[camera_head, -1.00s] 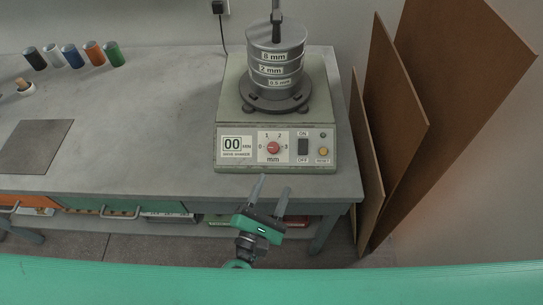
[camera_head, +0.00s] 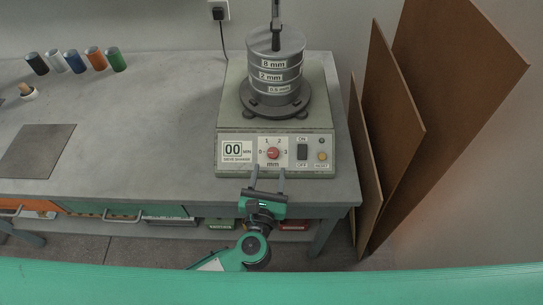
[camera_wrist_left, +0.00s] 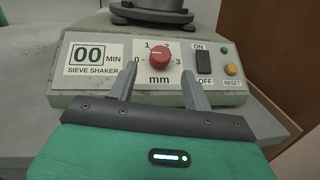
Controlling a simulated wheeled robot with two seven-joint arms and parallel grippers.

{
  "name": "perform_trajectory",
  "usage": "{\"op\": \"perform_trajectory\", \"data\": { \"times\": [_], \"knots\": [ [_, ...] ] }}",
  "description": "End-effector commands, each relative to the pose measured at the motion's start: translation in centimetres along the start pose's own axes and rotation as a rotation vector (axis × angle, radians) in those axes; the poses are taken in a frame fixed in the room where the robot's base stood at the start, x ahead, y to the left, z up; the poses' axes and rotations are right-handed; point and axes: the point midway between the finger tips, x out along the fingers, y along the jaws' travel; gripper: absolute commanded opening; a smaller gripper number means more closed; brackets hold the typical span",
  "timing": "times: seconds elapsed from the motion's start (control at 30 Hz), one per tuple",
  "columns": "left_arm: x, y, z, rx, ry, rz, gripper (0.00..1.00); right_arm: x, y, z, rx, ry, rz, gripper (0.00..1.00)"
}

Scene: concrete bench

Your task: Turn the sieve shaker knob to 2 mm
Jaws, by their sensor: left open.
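The sieve shaker (camera_head: 228,118) stands on the bench with a stack of sieves (camera_head: 276,65) labelled 8 mm, 2 mm and 0.5 mm. Its red knob (camera_head: 273,153) sits on a white dial marked 0, 1, 2, 3 and mm; it also shows in the left wrist view (camera_wrist_left: 159,55). I cannot tell exactly where its pointer stands. My left gripper (camera_head: 268,172) is open and empty, just in front of and below the knob. In the left wrist view its fingers (camera_wrist_left: 158,78) point at the panel on either side of the knob, apart from it. My right gripper is not in view.
Right of the knob are the ON/OFF switch (camera_head: 302,152) and yellow reset button (camera_head: 323,156). Brown boards (camera_head: 395,95) lean right of the bench. Several coloured cylinders (camera_head: 73,62) and a dark mat (camera_head: 38,150) are at left. The bench (camera_head: 150,120) between is clear.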

Motion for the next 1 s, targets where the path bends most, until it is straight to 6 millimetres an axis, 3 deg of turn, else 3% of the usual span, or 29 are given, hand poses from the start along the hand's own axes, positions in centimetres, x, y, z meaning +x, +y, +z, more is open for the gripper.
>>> {"op": "perform_trajectory", "data": {
  "times": [0.1,0.3,0.73,0.97,1.0],
  "knots": [
    [2.0,0.0,0.2,0.003,-0.002,0.0,0.5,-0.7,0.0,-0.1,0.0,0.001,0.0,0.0],
    [4.2,0.0,0.1,0.003,0.0,-0.001,0.5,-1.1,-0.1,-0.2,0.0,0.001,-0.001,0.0],
    [5.0,0.0,-0.1,0.001,0.001,-0.001,0.5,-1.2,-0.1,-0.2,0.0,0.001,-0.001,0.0],
    [5.0,0.0,-0.1,0.001,0.001,-0.001,0.07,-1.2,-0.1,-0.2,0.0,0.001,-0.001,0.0],
    [5.0,0.0,-0.1,0.001,0.001,-0.001,0.06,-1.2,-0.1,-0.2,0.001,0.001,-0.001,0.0]
  ]
}}
